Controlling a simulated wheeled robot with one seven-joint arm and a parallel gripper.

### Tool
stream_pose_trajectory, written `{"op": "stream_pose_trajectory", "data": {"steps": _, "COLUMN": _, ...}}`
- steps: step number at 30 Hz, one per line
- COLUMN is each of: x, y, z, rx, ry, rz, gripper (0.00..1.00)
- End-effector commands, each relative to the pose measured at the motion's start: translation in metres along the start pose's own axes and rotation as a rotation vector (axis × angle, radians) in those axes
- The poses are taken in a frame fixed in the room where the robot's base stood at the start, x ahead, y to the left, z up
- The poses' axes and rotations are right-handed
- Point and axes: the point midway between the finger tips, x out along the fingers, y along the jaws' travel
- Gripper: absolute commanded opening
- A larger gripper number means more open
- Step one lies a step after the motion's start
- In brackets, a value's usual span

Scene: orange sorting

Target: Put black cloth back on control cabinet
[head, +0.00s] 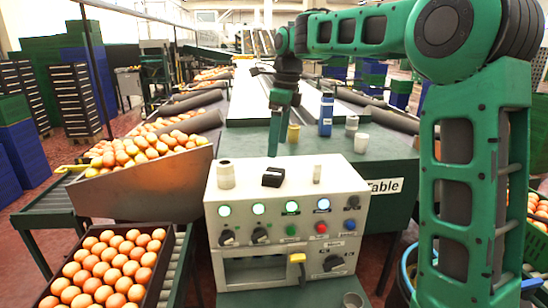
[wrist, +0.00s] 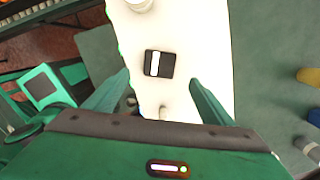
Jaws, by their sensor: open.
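The control cabinet (head: 285,205) is a cream box with lit buttons and knobs, standing at the front edge of the green table. A small dark item (head: 272,177) lies on its top. In the wrist view the dark item (wrist: 149,64) is a black square with a white stripe; I cannot tell whether it is the black cloth. No other black cloth is clearly visible. My gripper (head: 277,148) points down above the cabinet area. In the wrist view my gripper (wrist: 159,79) is open, with its two fingers apart on either side of the cabinet top and nothing held between them.
A white cup (head: 226,175) and a small pale cylinder (head: 317,174) stand on the cabinet top. On the table (head: 390,165) behind are a yellow cup (head: 293,134), a blue bottle (head: 326,115) and grey cups (head: 351,126). Crates of oranges (head: 108,268) are at left.

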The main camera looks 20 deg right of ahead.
Motion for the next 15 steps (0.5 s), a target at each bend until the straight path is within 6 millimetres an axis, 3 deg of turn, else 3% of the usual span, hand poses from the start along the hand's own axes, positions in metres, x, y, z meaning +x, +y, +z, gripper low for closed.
{"op": "stream_pose_trajectory", "data": {"steps": 6, "x": -0.017, "y": 0.000, "z": 0.000, "rx": 0.001, "ry": 0.001, "rz": 0.001, "gripper": 0.77}}
{"op": "stream_pose_trajectory", "data": {"steps": 15, "x": -0.017, "y": 0.004, "z": -0.010, "rx": -0.039, "ry": 0.012, "rz": -0.003, "gripper": 0.77}}
